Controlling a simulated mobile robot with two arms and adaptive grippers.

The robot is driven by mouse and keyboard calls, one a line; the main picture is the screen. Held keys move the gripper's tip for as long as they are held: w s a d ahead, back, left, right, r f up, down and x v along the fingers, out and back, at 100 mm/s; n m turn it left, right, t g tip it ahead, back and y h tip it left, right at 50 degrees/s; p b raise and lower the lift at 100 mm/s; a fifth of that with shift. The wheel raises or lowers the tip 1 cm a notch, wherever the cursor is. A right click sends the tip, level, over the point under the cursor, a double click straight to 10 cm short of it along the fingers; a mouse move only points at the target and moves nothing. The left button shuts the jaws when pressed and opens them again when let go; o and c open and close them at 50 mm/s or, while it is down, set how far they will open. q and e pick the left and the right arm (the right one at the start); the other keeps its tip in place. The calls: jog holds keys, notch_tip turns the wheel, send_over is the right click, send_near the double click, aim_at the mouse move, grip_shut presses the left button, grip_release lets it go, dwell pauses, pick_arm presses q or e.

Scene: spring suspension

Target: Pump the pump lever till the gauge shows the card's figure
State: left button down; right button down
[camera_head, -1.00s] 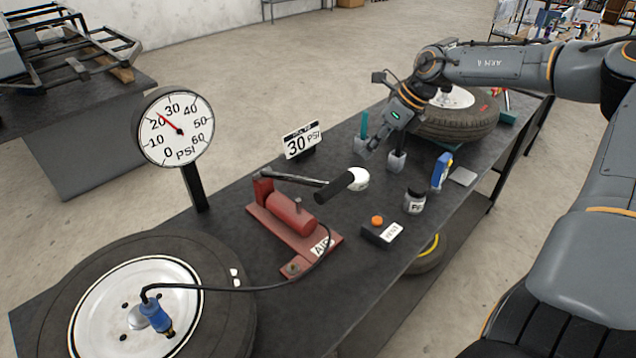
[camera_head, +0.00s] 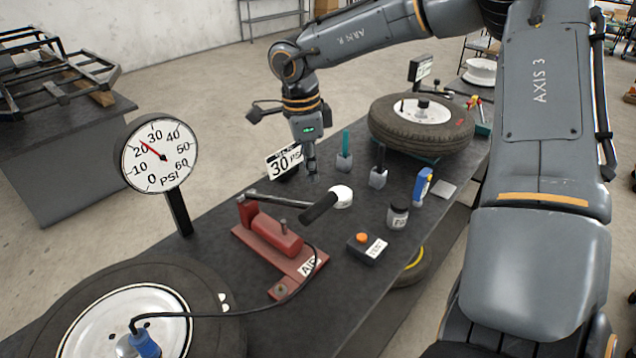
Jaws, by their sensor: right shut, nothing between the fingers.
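The red foot-style pump (camera_head: 275,238) lies on the dark table, labelled AIR. Its lever is a metal bar (camera_head: 272,199) ending in a black grip (camera_head: 318,208), angled low out to the right. The round gauge (camera_head: 160,170) stands on a post at left; its red needle points a little above 20. The card (camera_head: 282,164) reads 30 PSI. My right gripper (camera_head: 311,174) is shut and empty, pointing down just right of the card and beyond the lever grip, apart from the grip. My left gripper is not in view.
A hose runs from the pump to a blue valve fitting (camera_head: 145,343) on the near tyre (camera_head: 195,272). Around the grip are a white round item (camera_head: 342,195), a vent box with orange button (camera_head: 362,250), a jar (camera_head: 397,216) and tool holders. A second tyre (camera_head: 420,143) lies behind.

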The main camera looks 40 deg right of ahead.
aim_at(316, 203)
jog(key=shift+s+d+f+b, duration=0.15)
jog(key=shift+f+b, duration=0.6)
jog(key=shift+f, duration=1)
jog(key=shift+s+d+f+b, duration=0.15)
jog(key=shift+f+b, duration=0.6)
jog(key=shift+f, duration=0.95)
jog(key=shift+w, duration=0.1)
jog(key=shift+f, duration=0.15)
